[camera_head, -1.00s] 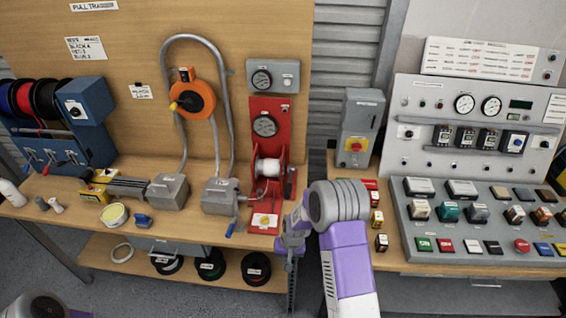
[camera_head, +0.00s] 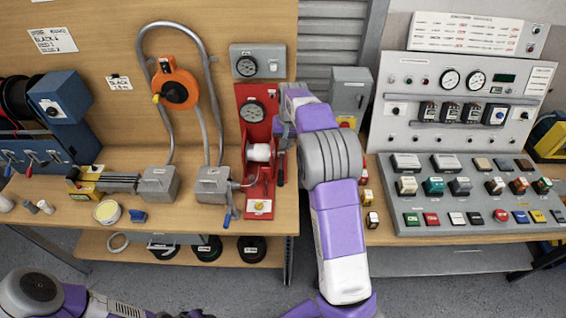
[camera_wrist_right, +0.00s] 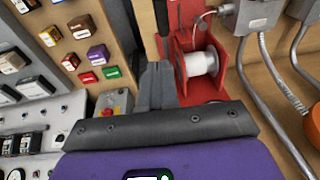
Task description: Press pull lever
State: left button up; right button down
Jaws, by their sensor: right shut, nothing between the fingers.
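The red pull unit (camera_head: 250,97) stands on the wooden bench with a dial and a white spool (camera_head: 259,152). Its dark lever (camera_head: 280,170) is on the unit's right side. My right gripper (camera_head: 283,138) is at the unit's right edge, just above the lever, and is partly hidden by my own wrist. In the right wrist view, the shut, empty fingers (camera_wrist_right: 157,72) point toward the dark lever (camera_wrist_right: 162,18), beside the white spool (camera_wrist_right: 200,63). I cannot tell whether they touch it. My left arm shows at the lower left, but its gripper is out of frame.
A grey switch box (camera_head: 349,94) and the sloped button console (camera_head: 455,222) are to the right of my right arm. A grey clamp box (camera_head: 213,183) with a blue-handled crank is to the left of the red unit. The bench front edge is close below.

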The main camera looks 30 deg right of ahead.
send_over(281, 175)
jog(key=d, duration=0.2)
notch_tip(281, 175, down, 9)
jog(key=f, duration=0.1)
jog(key=a+f+p, duration=0.1)
jog(key=f, duration=0.1)
jog(key=shift+s+a+f, duration=0.3)
jog(key=shift+a+f+p, duration=0.15)
jog(key=shift+f+p, duration=0.15)
jog(key=shift+f, duration=0.1)
jog(key=shift+s+a, duration=0.1)
